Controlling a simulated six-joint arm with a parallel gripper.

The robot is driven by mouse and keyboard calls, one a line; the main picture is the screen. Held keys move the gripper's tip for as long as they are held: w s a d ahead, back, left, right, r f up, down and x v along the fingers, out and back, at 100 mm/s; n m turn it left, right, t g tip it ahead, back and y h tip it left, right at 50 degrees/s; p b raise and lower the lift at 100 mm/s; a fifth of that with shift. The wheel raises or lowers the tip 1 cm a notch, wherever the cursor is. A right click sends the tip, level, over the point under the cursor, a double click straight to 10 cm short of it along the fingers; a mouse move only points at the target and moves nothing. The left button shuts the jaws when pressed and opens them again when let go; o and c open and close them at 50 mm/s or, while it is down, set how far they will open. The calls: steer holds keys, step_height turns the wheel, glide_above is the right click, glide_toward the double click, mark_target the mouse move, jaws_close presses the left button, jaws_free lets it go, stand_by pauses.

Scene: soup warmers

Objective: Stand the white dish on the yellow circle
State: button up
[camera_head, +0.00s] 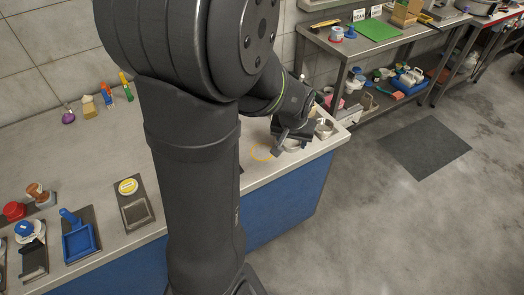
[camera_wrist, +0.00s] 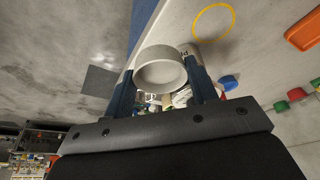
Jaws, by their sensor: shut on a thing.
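The white dish (camera_wrist: 161,70) is a small round bowl held between the two fingers of my gripper (camera_wrist: 160,88) in the wrist view. My gripper is shut on it. In the head view my gripper (camera_head: 290,138) is at the right end of the counter, and the dish (camera_head: 292,147) shows only partly below it. The yellow circle (camera_head: 261,153) is a thin ring on the counter, to the left of the gripper. It also shows in the wrist view (camera_wrist: 213,37) as an empty ring, apart from the dish. I cannot tell the dish's height above the counter.
A small light-coloured container (camera_head: 325,129) stands right of my gripper near the counter's end. The counter (camera_head: 85,155) holds a blue tray (camera_head: 78,240) and a yellow-topped item (camera_head: 128,186) at left. A steel shelf (camera_head: 375,55) stands behind. My arm hides the counter's middle.

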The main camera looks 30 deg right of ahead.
glide_above(262, 150)
steer(key=s, duration=0.1)
steer(key=f, duration=0.6)
steer(key=shift+a+f, duration=0.35)
steer(key=shift+f, duration=2.05)
steer(key=shift+f, duration=0.15)
steer(key=o, duration=1)
steer(key=shift+c, duration=0.2)
steer(key=v, duration=1.2)
